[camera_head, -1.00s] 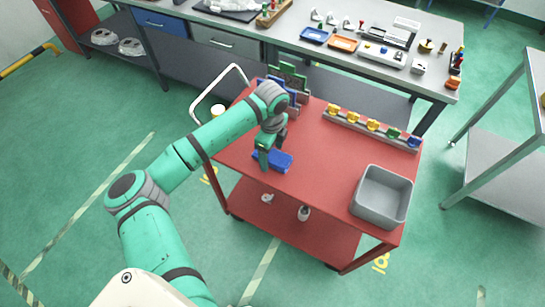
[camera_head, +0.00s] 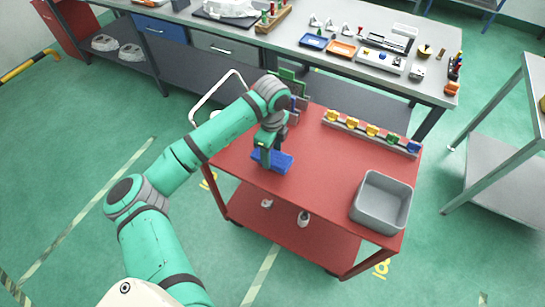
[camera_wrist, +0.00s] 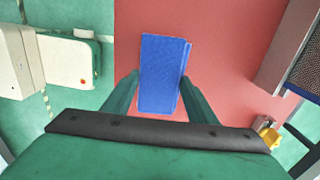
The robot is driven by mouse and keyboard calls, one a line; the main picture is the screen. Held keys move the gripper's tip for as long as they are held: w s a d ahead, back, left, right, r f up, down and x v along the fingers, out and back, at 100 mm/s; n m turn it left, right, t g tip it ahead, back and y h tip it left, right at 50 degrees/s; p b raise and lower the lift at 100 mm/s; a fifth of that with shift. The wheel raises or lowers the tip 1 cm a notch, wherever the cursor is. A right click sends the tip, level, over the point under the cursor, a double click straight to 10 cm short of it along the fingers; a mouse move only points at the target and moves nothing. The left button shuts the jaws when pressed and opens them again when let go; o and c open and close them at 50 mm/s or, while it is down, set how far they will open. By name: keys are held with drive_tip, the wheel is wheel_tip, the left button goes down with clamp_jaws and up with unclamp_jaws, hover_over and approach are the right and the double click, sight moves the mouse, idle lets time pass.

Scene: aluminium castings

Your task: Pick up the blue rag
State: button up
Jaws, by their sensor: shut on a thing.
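The blue rag (camera_head: 273,160) is a flat, folded blue rectangle at the left part of the red cart's top. In the wrist view the rag (camera_wrist: 163,72) lies between the two green fingers, with its far part reaching out beyond the fingertips. My gripper (camera_head: 268,158) points down at the rag in the head view and hides part of it. In the wrist view my gripper (camera_wrist: 160,82) has a finger against each long side of the rag and is shut on it. I cannot tell whether the rag is clear of the cart top.
The red cart (camera_head: 320,165) carries a grey bin (camera_head: 382,200) at its right and a rail of coloured pieces (camera_head: 372,131) at the back. Boards (camera_head: 290,90) stand at the back left. A grey workbench (camera_head: 290,40) is behind. The cart's middle is free.

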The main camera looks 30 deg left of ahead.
drive_tip(key=s+d+r, duration=0.2)
drive_tip(key=s+r, duration=0.2)
drive_tip(key=s, duration=0.2)
drive_tip(key=s+d+r, duration=0.2)
drive_tip(key=s+r, duration=0.3)
drive_tip(key=s, duration=0.2)
drive_tip(key=shift+d+r, duration=0.15)
drive_tip(key=shift+d, duration=0.1)
drive_tip(key=o, duration=0.4)
drive_tip(key=shift+c, duration=1.5)
drive_tip(key=shift+w+d, duration=0.1)
